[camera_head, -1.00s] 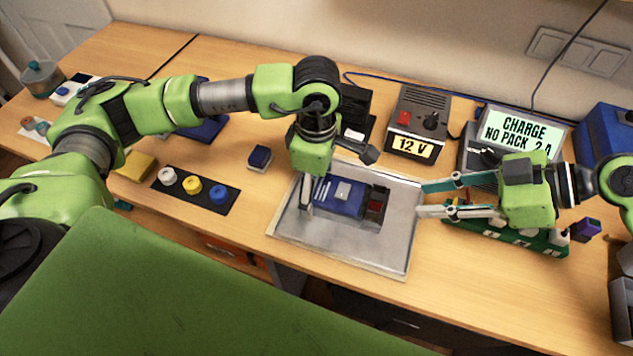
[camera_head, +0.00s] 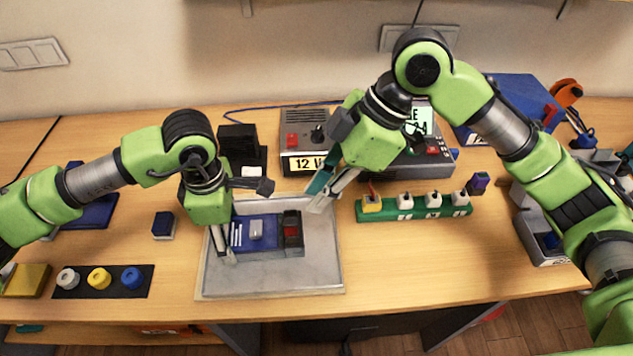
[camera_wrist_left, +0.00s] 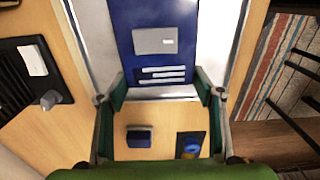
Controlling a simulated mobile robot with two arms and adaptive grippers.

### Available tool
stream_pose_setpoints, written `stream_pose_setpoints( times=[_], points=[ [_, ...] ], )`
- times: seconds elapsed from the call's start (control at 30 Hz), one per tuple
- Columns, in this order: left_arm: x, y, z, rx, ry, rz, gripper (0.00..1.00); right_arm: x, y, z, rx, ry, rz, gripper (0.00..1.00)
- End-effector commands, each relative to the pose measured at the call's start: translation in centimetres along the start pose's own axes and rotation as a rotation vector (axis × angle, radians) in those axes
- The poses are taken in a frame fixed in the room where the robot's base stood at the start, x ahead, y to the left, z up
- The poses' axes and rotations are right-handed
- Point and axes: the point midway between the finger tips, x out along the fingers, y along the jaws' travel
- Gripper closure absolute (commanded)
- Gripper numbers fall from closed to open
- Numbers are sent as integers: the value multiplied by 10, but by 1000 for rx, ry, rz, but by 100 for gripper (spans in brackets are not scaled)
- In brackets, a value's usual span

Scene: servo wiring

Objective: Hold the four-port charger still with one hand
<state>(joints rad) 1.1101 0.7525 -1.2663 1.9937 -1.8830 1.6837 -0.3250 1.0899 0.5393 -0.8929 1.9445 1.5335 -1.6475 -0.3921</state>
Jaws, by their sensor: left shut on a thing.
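A blue device (camera_head: 256,235) with a grey label, white stripes and a dark end block with a red part (camera_head: 291,232) lies on a grey metal tray (camera_head: 270,279). My left gripper (camera_head: 225,250) is shut on its left end, one finger at each side in the left wrist view (camera_wrist_left: 163,90). My right gripper (camera_head: 312,200) is empty above the tray's upper right edge, its fingers apart. A green strip (camera_head: 415,214) with several white and yellow plugs stands right of the tray. No gripper touches it. I cannot tell for certain which device is the four-port charger.
A charging unit with a lit display (camera_head: 418,118) and a 12 V supply (camera_head: 304,140) stand behind. A small blue block (camera_head: 163,225) and a black mat with round knobs (camera_head: 103,293) lie left. A grey bin (camera_head: 543,250) is right. Bench in front of the strip is clear.

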Motion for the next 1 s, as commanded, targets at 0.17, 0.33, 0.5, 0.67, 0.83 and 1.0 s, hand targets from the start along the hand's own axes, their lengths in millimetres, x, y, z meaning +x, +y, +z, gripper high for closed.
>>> stream_pose_setpoints(
  times=[0.17,0.33,0.5,0.67,0.83,1.0],
  points=[
    [0,0,0,-1,1,-1,68,-7,3,-7,9,-90,30,82],
    [0,0,0,0,0,-1,68,9,3,-5,15,-99,31,82],
    [0,0,0,0,0,-1,68,41,4,-2,14,-97,28,82],
    [0,0,0,0,0,-1,68,71,5,0,15,-96,30,82],
    [0,0,0,0,0,-1,68,95,6,2,14,-95,31,82],
    [0,0,0,0,0,0,68,107,7,4,13,-96,33,82]
  ],
)
